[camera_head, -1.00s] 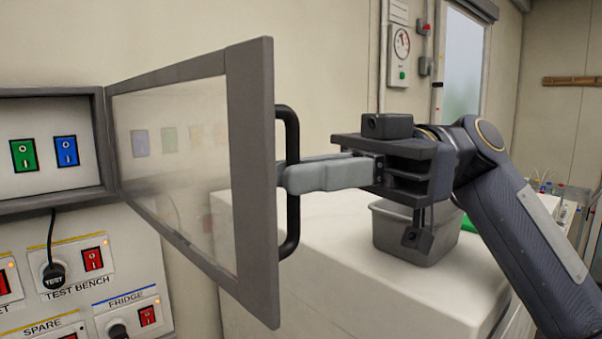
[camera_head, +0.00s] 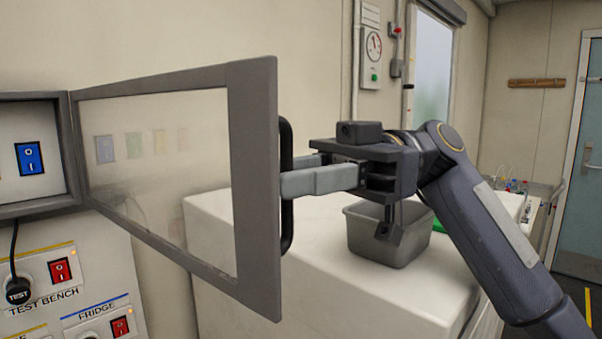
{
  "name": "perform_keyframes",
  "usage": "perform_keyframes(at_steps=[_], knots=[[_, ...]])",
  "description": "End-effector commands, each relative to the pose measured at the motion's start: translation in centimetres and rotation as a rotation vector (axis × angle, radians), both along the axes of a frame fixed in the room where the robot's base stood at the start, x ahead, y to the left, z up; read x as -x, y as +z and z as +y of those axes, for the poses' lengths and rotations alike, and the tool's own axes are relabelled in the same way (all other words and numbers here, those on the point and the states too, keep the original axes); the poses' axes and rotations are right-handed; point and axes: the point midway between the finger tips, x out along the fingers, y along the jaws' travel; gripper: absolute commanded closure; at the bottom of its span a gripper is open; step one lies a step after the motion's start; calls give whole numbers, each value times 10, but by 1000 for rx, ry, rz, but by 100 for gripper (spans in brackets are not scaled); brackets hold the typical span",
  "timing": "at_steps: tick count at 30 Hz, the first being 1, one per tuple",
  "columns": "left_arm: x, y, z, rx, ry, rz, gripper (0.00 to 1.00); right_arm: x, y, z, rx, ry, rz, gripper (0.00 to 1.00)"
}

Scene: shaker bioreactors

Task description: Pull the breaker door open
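The breaker door (camera_head: 255,190), a grey frame with a clear pane, stands swung wide open from its hinge beside the breaker box (camera_head: 72,150). Its black bar handle (camera_head: 287,235) is on the door's right edge. My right gripper (camera_head: 297,175) is at the handle's middle, with the near finger crossing in front of the bar and the far finger partly hidden behind it. The fingers look spread apart around the bar, and contact is hard to see. My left gripper is not in view.
A blue switch (camera_head: 29,158) shows inside the box. A grey bin (camera_head: 385,240) stands on a white surface (camera_head: 340,290) beneath my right arm. A blue door (camera_head: 588,200) is at far right.

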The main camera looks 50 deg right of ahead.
Motion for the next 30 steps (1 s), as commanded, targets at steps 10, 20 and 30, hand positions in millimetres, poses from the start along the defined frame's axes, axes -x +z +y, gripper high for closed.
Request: perform_keyframes(at_steps=[10,20,30], knots=[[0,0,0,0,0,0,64,2,0,0,-1,4,-2,69],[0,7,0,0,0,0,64,0,21,0,0,2,-2,69],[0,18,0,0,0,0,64,30,88,34,-7,5,-7,69]])
